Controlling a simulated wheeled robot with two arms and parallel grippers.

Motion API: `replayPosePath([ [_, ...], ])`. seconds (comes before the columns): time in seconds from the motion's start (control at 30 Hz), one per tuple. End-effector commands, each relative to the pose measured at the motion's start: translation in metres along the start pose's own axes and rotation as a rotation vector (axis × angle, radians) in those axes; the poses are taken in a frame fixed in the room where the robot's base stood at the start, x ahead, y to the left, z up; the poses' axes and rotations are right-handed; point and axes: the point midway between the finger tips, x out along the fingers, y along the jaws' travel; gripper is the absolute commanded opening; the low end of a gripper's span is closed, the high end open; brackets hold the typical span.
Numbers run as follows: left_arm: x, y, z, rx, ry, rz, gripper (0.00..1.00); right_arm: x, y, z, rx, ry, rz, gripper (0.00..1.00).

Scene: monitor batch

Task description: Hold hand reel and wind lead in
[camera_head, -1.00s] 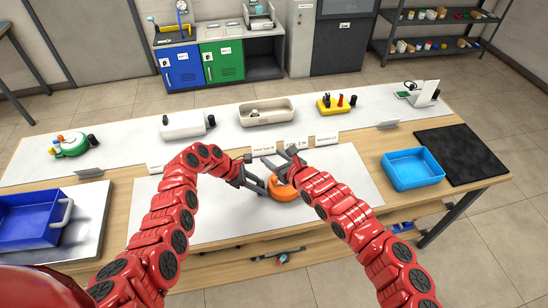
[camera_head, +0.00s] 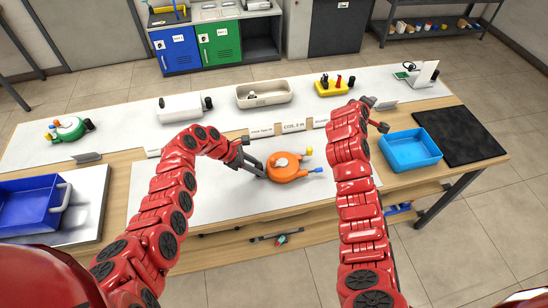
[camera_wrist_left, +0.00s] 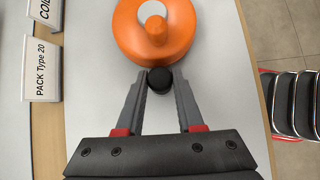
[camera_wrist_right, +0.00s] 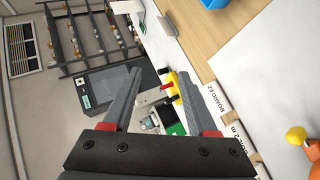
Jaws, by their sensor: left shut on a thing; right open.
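The hand reel (camera_head: 287,168) is an orange disc lying on the white mat (camera_head: 225,200) at the front of the table. A yellow knob (camera_head: 308,151) and a blue lead end (camera_head: 317,170) stick out on its right side. My left gripper (camera_head: 262,171) is shut on the reel's black grip (camera_wrist_left: 160,80), as the left wrist view shows. My right gripper (camera_head: 380,114) is open and empty, away to the right of the reel. In the right wrist view its fingers (camera_wrist_right: 153,100) are apart, and the yellow knob (camera_wrist_right: 296,135) shows at the right edge.
Small signs (camera_head: 293,126) stand behind the mat. A cream tray (camera_head: 264,95) and a yellow holder (camera_head: 331,88) are at the back. A light-blue tray (camera_head: 410,150) and black mat (camera_head: 460,135) are on the right. A blue bin (camera_head: 30,207) is at left.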

Motion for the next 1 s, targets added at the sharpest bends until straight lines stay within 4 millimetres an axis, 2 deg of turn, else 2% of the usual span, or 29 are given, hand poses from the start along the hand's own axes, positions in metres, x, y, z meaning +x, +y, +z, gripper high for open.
replayPosePath([
  [0.07, 0.0, 0.0, 0.001, 0.0, -0.001, 0.001, 0.0, -0.006, -0.046, -0.017, 0.042, 0.019, -0.251, 0.58],
  [0.1, 0.0, 0.0, 0.001, 0.0, -0.001, 0.0, 0.0, -0.017, -0.072, -0.029, 0.041, 0.042, -0.383, 0.58],
  [0.17, 0.0, 0.0, 0.001, 0.0, -0.001, 0.0, 0.0, -0.04, -0.103, -0.05, 0.024, 0.092, -0.563, 0.58],
  [0.2, 0.0, 0.0, 0.001, 0.0, -0.001, 0.001, 0.0, -0.059, -0.119, -0.063, 0.002, 0.132, -0.67, 0.58],
  [0.3, 0.0, 0.0, 0.001, 0.001, -0.001, 0.001, 0.0, -0.107, -0.146, -0.09, -0.072, 0.239, -0.886, 0.58],
  [0.4, 0.0, 0.0, 0.001, 0.0, -0.001, 0.0, 0.0, -0.148, -0.159, -0.106, -0.147, 0.331, -1.024, 0.58],
  [0.5, 0.0, 0.0, 0.001, 0.001, -0.001, 0.001, 0.0, -0.172, -0.164, -0.112, -0.198, 0.386, -1.1, 0.58],
  [0.67, 0.0, 0.0, 0.001, 0.001, -0.001, 0.001, 0.0, -0.18, -0.176, -0.117, -0.224, 0.414, -1.136, 0.58],
  [1.0, 0.0, 0.0, 0.001, 0.001, -0.001, 0.001, 0.0, -0.155, -0.24, -0.132, -0.221, 0.411, -1.136, 0.58],
])
